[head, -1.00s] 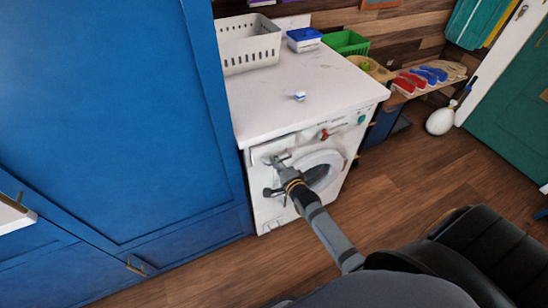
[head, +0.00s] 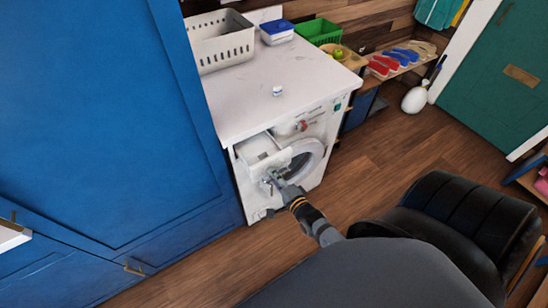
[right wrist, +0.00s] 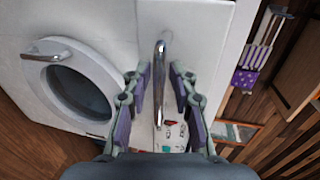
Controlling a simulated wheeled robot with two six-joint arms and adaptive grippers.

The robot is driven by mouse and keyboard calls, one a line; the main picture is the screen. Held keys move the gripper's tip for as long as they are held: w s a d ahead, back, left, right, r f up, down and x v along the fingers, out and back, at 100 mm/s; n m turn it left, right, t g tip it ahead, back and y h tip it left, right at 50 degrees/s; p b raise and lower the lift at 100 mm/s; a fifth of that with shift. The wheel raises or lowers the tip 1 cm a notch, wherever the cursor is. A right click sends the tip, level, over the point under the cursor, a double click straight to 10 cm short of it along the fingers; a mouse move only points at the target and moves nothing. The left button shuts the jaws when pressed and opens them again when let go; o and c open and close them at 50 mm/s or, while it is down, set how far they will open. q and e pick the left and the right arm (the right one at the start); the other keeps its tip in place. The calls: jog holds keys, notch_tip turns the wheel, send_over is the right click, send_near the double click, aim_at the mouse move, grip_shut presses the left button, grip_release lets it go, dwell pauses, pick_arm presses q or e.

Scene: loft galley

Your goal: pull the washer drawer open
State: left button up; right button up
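The white washer (head: 312,176) stands beside the blue cabinet. Its drawer (head: 262,149), at the upper left of its front, is pulled out, and its inside shows from above. In the right wrist view the drawer's silver bar handle (right wrist: 160,88) runs between the two fingers of my right gripper (right wrist: 160,75). The fingers are open, with a visible gap on each side of the handle. In the head view the right gripper (head: 270,181) is at the drawer front. My left gripper is not in view.
The round washer door (right wrist: 78,88) is shut, next to the drawer. A black chair (head: 450,215) stands at the right. Wooden floor is clear between.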

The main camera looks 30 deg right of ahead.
jog(key=shift+s, duration=0.1)
jog(key=v, duration=1.1)
jog(key=shift+s+r, duration=0.1)
jog(key=shift+s, duration=0.25)
jog(key=s+d+f+n+g, duration=0.1)
jog(key=s+f+n+g, duration=0.2)
jog(key=f, duration=0.6)
jog(key=s+d+f+n+g, duration=0.1)
jog(key=s+f+n+g, duration=0.2)
jog(key=f, duration=0.6)
jog(key=s+d+f+n+g, duration=0.1)
jog(key=s+f+n+g, duration=0.2)
jog(key=f, duration=0.5)
jog(key=s+f+n+g, duration=0.1)
jog(key=s+f+n, duration=0.2)
jog(key=s, duration=0.1)
jog(key=s+f+n+g, duration=0.2)
jog(key=s+f+n, duration=0.1)
jog(key=s+f, duration=0.1)
jog(key=s+f+n+g, duration=0.2)
jog(key=s+f+n, duration=0.1)
jog(key=s, duration=0.3)
jog(key=shift+a+f+h, duration=0.3)
jog(key=shift+f+h, duration=0.1)
jog(key=shift+s, duration=0.1)
